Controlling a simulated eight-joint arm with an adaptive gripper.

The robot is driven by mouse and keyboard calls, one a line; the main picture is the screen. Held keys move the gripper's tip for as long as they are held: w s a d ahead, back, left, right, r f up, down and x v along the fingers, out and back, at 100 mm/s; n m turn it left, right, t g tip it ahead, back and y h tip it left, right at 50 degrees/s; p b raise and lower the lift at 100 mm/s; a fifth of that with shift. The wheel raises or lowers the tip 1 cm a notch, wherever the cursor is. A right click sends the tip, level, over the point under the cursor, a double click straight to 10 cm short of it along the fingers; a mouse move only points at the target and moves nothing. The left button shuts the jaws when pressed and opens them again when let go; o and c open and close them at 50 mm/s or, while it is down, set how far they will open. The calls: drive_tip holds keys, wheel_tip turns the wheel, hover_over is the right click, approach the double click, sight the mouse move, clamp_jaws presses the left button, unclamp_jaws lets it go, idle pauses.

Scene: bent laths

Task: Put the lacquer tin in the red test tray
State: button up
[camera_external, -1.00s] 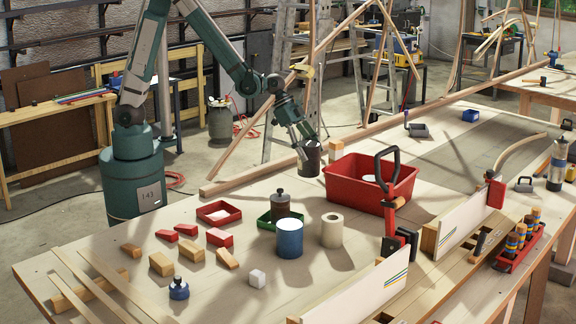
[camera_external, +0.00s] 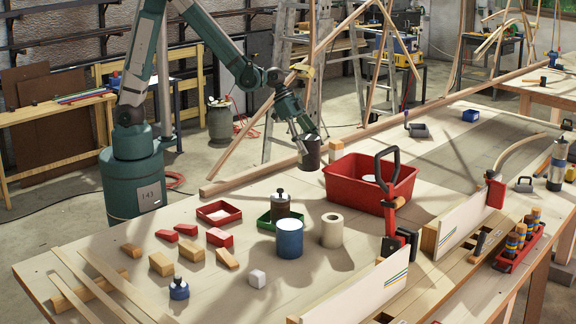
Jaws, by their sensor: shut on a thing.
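My gripper (camera_external: 307,137) is shut on a dark brown tin (camera_external: 310,155), which looks like the lacquer tin. It holds the tin slightly tilted, above the bench near its back edge, left of the large red tote. The small shallow red tray (camera_external: 219,221), which looks like the red test tray, lies on the bench, lower and to the left. The tray looks empty. My fingers are small in view and partly merge with the tin's top.
A green tray (camera_external: 265,224) with a dark knobbed can (camera_external: 281,206) stands right of the red tray. A blue-and-white tin (camera_external: 289,240), a cream roll (camera_external: 332,231) and the red tote (camera_external: 345,190) stand nearby. Red and wooden blocks (camera_external: 220,238) lie in front.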

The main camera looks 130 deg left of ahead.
drive_tip(key=shift+d, duration=0.15)
drive_tip(key=s+d+m+g+h+b, duration=0.2)
drive_tip(key=d+m, duration=0.6)
drive_tip(key=d, duration=1.2)
drive_tip(key=s+d+m+g+h+b, duration=0.2)
drive_tip(key=s+d+m+h, duration=0.3)
drive_tip(key=d, duration=1.5)
drive_tip(key=shift+s+r+m, duration=0.4)
drive_tip(key=shift+s+m, duration=0.05)
drive_tip(key=shift+m, duration=1.35)
drive_tip(key=shift+f, duration=0.15)
drive_tip(key=shift+f+b, duration=0.35)
drive_tip(key=shift+f, duration=2.45)
drive_tip(key=shift+f, duration=0.15)
drive_tip(key=shift+f, duration=1.95)
drive_tip(key=shift+f+b, duration=0.1)
drive_tip(key=shift+b, duration=0.3)
